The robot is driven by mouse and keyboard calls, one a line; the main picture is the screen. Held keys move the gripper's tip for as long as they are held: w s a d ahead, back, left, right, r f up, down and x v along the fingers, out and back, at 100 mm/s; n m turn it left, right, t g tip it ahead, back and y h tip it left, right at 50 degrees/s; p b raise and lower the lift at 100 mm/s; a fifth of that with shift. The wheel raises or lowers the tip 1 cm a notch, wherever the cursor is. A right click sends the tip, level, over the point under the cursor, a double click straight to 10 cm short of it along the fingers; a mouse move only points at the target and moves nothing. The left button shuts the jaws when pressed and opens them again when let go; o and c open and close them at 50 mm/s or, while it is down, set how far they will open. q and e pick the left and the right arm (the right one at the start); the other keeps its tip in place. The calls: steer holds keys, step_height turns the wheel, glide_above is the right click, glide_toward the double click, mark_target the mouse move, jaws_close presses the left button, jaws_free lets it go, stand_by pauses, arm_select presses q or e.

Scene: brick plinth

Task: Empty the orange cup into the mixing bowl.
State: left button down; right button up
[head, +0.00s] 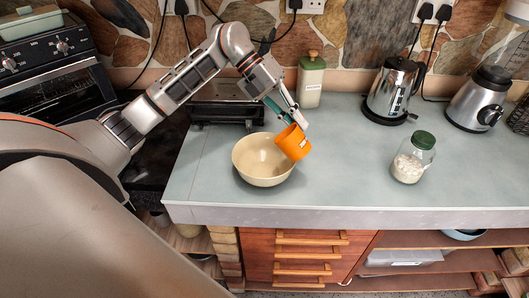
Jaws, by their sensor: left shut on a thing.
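The orange cup (291,144) is held by my left gripper (290,118), which is shut on it from above. The cup is tilted, over the right rim of the mixing bowl. The mixing bowl (255,166) is cream-coloured and stands upright near the front edge of the counter. I see no contents in the visible part of the bowl. The inside of the cup is hidden, so I cannot tell what it holds. My right gripper is not in the view.
A glass jar (410,160) with a green lid stands on the counter (340,185) to the right. A dark appliance (228,103) is behind the bowl. The counter between cup and jar is clear.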

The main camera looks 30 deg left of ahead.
arm_select(q)
steer(key=shift+f+h, duration=0.35)
steer(key=shift+h, duration=0.15)
steer(key=shift+a, duration=0.1)
steer(key=shift+a+f+h, duration=0.1)
steer(key=shift+f+h, duration=0.15)
steer(key=shift+h, duration=0.05)
steer(key=shift+r+h, duration=0.1)
steer(key=shift+h, duration=0.2)
steer(key=shift+a+h, duration=0.2)
steer(key=shift+h, duration=0.5)
steer(key=shift+a+f+h, duration=0.2)
steer(key=shift+f+h, duration=0.2)
steer(key=shift+h, duration=0.2)
